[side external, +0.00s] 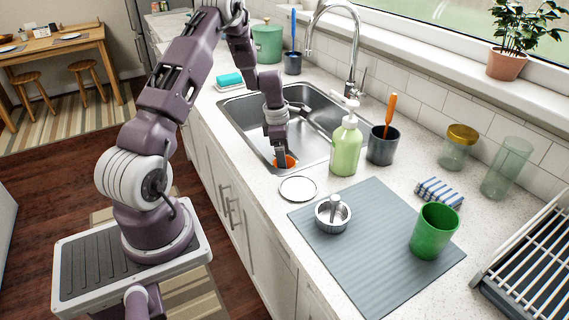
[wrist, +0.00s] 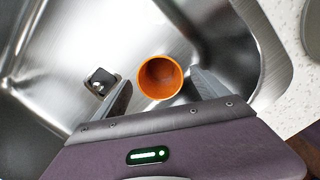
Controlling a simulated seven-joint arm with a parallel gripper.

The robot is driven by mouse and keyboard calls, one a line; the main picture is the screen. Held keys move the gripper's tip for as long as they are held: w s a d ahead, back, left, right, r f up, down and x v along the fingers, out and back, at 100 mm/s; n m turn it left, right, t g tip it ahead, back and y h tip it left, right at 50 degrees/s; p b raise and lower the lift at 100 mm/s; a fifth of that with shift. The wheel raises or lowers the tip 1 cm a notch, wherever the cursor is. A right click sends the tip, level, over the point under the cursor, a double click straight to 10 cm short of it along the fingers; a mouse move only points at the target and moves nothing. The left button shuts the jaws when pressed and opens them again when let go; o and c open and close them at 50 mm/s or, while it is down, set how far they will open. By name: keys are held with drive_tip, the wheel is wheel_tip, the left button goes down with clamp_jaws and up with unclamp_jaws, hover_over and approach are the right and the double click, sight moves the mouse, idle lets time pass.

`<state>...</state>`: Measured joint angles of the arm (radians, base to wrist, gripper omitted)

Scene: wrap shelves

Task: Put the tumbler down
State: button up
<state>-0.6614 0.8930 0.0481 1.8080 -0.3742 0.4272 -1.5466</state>
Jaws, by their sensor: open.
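An orange tumbler (wrist: 160,78) is in the steel sink (side external: 318,126). Its open mouth faces the wrist camera. In the side view only part of the orange tumbler (side external: 289,162) shows below my gripper (side external: 281,157). My gripper is open, and its fingers (wrist: 164,90) are on either side of the tumbler, with gaps visible in the wrist view. The tumbler's base is hidden, so I cannot tell how it rests. A green tumbler (side external: 435,231) stands upright on the grey mat (side external: 375,270), away from my gripper.
The sink drain (wrist: 101,81) lies left of the tumbler. A soap bottle (side external: 345,147), a dark cup (side external: 382,146) with an orange-handled tool and the faucet (side external: 348,60) stand close to the sink. The mat's front part is clear.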

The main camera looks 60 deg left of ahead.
wheel_tip(320, 180, up, 9)
drive_tip(key=s+d+r+m+t, duration=0.1)
drive_tip(key=s+d+r+m, duration=0.2)
drive_tip(key=d+r+m, duration=0.45)
drive_tip(key=s+d+r+m+t, duration=0.1)
drive_tip(key=s+d+r+m, duration=0.2)
drive_tip(key=d+r+m, duration=0.45)
drive_tip(key=s+d+r+m+t, duration=0.1)
drive_tip(key=s+d+r+m, duration=0.1)
drive_tip(key=s+d+m, duration=0.4)
drive_tip(key=s+d+r+m+t, duration=0.1)
drive_tip(key=s+d+r+m, duration=0.1)
drive_tip(key=s+d+m, duration=0.3)
drive_tip(key=s+m, duration=0.3)
drive_tip(key=s, duration=0.3)
drive_tip(key=shift+d+r+m+y, duration=0.3)
drive_tip(key=shift+d+y, duration=0.1)
